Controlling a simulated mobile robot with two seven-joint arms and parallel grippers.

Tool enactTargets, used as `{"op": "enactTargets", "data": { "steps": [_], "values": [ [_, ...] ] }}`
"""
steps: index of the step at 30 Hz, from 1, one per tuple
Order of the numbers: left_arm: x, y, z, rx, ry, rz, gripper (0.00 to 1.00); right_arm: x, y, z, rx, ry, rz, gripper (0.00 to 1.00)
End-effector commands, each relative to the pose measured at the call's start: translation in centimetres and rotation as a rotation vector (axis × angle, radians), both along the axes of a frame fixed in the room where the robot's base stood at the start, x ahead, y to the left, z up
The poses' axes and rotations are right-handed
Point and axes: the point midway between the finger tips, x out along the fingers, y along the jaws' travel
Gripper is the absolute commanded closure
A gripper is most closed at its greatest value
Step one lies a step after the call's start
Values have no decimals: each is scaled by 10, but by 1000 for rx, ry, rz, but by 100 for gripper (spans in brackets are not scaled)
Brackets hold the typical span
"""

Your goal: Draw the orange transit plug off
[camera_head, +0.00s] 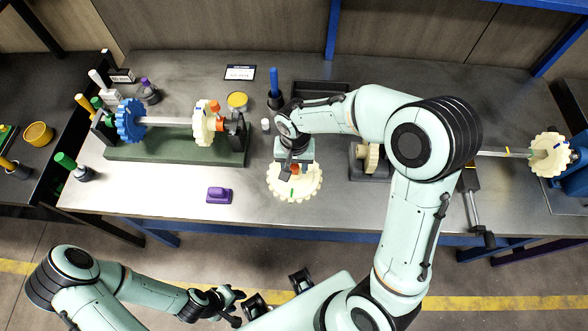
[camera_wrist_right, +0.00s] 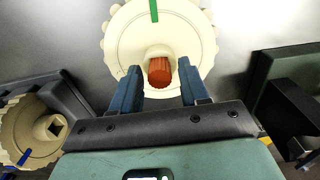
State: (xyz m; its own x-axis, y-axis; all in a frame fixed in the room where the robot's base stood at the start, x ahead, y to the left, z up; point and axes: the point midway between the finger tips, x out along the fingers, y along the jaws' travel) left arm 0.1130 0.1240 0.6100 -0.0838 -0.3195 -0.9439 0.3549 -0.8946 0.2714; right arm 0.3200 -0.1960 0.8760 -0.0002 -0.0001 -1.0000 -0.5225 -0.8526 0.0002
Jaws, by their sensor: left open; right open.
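The orange transit plug (camera_wrist_right: 159,70) sits in the hub of a cream gear (camera_wrist_right: 181,22) in the right wrist view. The gear has a green mark on its face. In the head view this gear (camera_head: 309,184) lies on the bench near its front edge. The plug (camera_head: 295,169) is partly hidden there by my right gripper (camera_head: 289,168). My right gripper (camera_wrist_right: 159,72) is open, with one blue finger on each side of the plug; contact is not clear. My left gripper (camera_head: 236,296) is open and empty, low in front of the bench.
A green-based stand (camera_head: 180,155) at left carries a shaft with a blue gear (camera_head: 130,120), a cream gear and other orange parts. A purple block (camera_head: 219,195) lies on the bench. Another small gear (camera_head: 368,157) sits in a dark holder right of my right gripper.

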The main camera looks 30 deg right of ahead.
Motion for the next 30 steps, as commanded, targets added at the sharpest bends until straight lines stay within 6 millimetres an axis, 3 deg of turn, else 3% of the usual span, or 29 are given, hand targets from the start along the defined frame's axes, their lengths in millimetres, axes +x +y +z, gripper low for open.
{"op": "enactTargets", "data": {
  "steps": [1, 5, 6, 30],
  "values": [
    [0, 0, 0, 0, -1, 0, 57, 0, 0, 0, 0, 0, 0, 55],
    [0, 0, 0, 0, -1, 0, 57, 0, 0, 0, 0, 0, 0, 98],
    [0, 0, 0, 0, -1, 0, 57, 0, 0, 0, 0, 0, 0, 100],
    [3, 0, 6, 0, -4, 0, 57, 0, 0, 9, 1, -1, 0, 100]
  ]
}}
